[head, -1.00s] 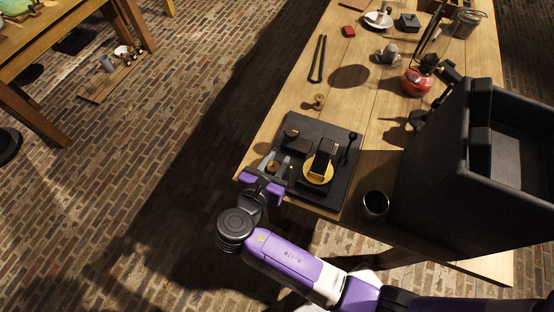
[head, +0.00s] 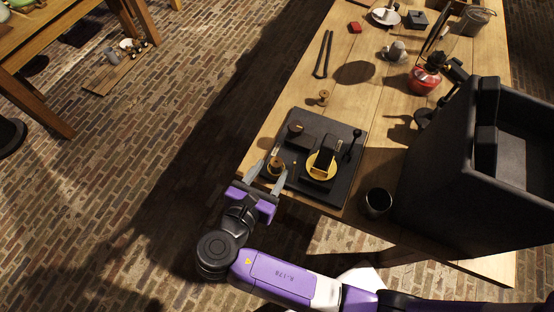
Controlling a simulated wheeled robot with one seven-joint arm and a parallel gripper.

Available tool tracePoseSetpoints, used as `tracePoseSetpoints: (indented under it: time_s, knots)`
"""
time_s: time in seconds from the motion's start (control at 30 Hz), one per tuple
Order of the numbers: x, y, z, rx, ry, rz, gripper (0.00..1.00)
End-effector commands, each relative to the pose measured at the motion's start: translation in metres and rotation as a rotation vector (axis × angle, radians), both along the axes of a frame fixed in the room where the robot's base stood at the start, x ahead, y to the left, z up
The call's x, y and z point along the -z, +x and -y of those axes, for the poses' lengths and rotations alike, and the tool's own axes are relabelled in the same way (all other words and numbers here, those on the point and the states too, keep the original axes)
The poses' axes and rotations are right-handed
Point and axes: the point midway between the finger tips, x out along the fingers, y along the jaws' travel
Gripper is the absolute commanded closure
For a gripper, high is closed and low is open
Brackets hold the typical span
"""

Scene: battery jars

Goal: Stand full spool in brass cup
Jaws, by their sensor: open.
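My gripper (head: 269,172) is open at the near left corner of a black board (head: 345,192). Its two grey fingers reach over the board's edge. A small round brown and brass-coloured piece (head: 276,166) stands between or just beyond the fingertips; I cannot tell whether it is the full spool or the brass cup, or whether a finger touches it. A small wooden spool (head: 323,98) with a narrow waist stands on the table behind the board. A dark round piece with a brownish top (head: 295,128) sits at the board's back left.
A yellow disc (head: 318,174) carrying a dark block-like device and a black lever (head: 352,144) stand on the board's right. A dark cup (head: 377,202) stands near the table's front edge. A large black box-like body (head: 440,190) fills the right. Black tongs (head: 324,54) lie farther back.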

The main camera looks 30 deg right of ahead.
Motion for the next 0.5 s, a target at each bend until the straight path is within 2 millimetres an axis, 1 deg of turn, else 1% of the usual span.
tracePoseSetpoints:
  time_s: [0.03,0.2,0.33,0.5]
  knots:
    - [-0.004,-0.005,-0.008,-0.003,0.001,0.002,0.49]
    - [-0.014,-0.018,-0.026,-0.001,0.0,0.002,0.49]
    - [-0.018,-0.024,-0.034,-0.001,0.0,0.002,0.49]
    - [-0.019,-0.026,-0.035,0.0,0.0,0.001,0.49]
